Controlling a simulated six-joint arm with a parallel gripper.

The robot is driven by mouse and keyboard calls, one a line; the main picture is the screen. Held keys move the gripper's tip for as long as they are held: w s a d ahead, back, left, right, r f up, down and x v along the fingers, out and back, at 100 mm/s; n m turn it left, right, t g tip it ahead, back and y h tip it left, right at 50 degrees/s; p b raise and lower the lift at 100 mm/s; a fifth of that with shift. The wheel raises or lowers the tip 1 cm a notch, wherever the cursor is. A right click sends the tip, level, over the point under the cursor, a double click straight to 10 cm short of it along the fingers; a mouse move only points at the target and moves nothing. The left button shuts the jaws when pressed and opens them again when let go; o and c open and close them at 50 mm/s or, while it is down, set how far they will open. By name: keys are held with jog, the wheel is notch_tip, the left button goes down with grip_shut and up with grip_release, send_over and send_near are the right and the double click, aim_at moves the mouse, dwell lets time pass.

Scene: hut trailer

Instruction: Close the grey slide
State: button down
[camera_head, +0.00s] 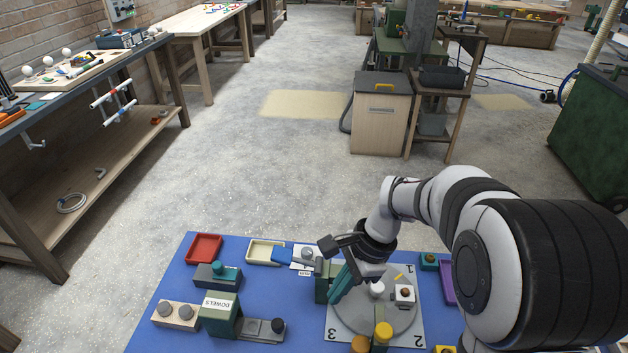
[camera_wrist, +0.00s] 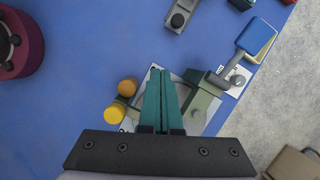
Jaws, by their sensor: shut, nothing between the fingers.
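The grey slide (camera_head: 259,335) sticks out to the right from the green housing (camera_head: 237,314) labelled DOWELS, so it is open. A dark round knob (camera_head: 278,326) stands at its outer end. In the wrist view, the slide (camera_wrist: 184,10) with its dark knob is at the top edge, and most of its housing is out of frame. My gripper (camera_head: 337,292) has teal fingers and is shut and empty. It is to the right of the slide and apart from it, over the turntable area. The fingers also show in the wrist view (camera_wrist: 160,72).
A grey turntable (camera_head: 354,313) and yellow and orange knobs (camera_head: 383,331) are near my gripper. A green post (camera_head: 321,282) stands beside the fingers. Blue board is clear right of the slide.

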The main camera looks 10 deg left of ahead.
jog(key=shift+m, duration=0.6)
jog(key=x, duration=0.4)
jog(key=w+x, duration=0.1)
jog(key=x, duration=0.3)
jog(key=w+x, duration=0.1)
jog(key=x, duration=0.4)
jog(key=shift+w+a+f, duration=0.1)
jog(key=shift+w, duration=0.1)
jog(key=a, duration=0.2)
jog(key=shift+s+a, duration=0.3)
jog(key=shift+s, duration=0.1)
jog(key=shift+s+a, duration=0.15)
jog(key=shift+a, duration=0.4)
send_over(255, 327)
jog(key=d, duration=0.2)
jog(key=shift+w+d, duration=0.1)
jog(key=shift+w, duration=0.3)
